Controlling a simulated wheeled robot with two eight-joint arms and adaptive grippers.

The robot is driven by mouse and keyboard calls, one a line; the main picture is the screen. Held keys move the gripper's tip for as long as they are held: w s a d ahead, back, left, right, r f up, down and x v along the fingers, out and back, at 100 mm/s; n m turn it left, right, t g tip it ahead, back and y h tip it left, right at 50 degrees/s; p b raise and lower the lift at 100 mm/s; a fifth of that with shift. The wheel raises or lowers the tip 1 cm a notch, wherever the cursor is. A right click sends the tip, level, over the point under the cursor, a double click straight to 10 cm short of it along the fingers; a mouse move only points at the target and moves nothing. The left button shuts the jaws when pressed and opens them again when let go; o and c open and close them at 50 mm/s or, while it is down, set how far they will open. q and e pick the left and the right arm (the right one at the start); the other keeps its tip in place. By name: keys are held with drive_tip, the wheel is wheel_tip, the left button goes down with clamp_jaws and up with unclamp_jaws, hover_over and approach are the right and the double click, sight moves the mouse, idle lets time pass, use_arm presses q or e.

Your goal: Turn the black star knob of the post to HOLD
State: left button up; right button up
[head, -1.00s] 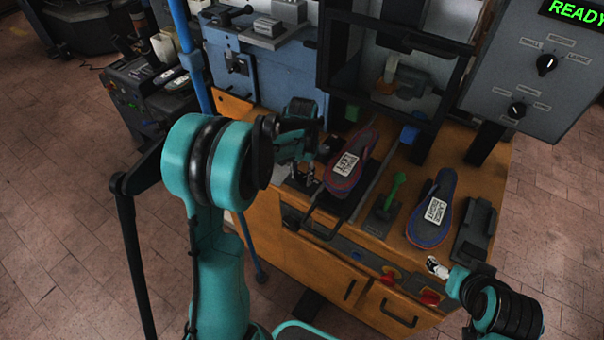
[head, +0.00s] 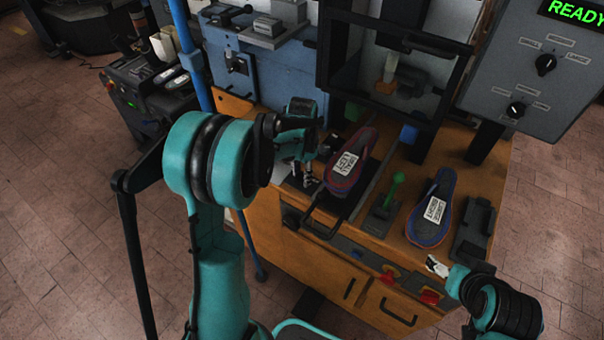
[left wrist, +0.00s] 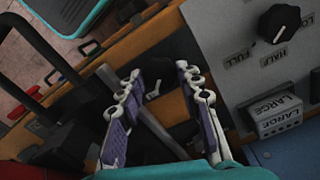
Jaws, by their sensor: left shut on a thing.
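My left gripper (left wrist: 158,88) reaches down over the left part of the wooden bench, left of the clamped-looking sole labelled LEFT (head: 346,164). In the left wrist view its two purple-padded fingers stand on either side of a small dark knob (left wrist: 154,90), which appears to be the black star knob of the post. The gripper is shut on it. In the head view the left gripper (head: 308,178) largely hides the knob and post. Any HOLD mark is not readable.
A grey panel with a black dial (left wrist: 278,22) and a LARGE label block (left wrist: 278,116) stand close right of the gripper in the wrist view. A green-handled lever (head: 394,190) and a second sole (head: 432,208) lie right. The right arm (head: 500,305) is at lower right.

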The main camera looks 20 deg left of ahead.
sight(302, 177)
use_arm(q)
drive_tip(key=o, duration=1.2)
drive_tip(key=shift+c, duration=0.2)
drive_tip(key=shift+r, duration=0.1)
wheel_tip(302, 177, up, 12)
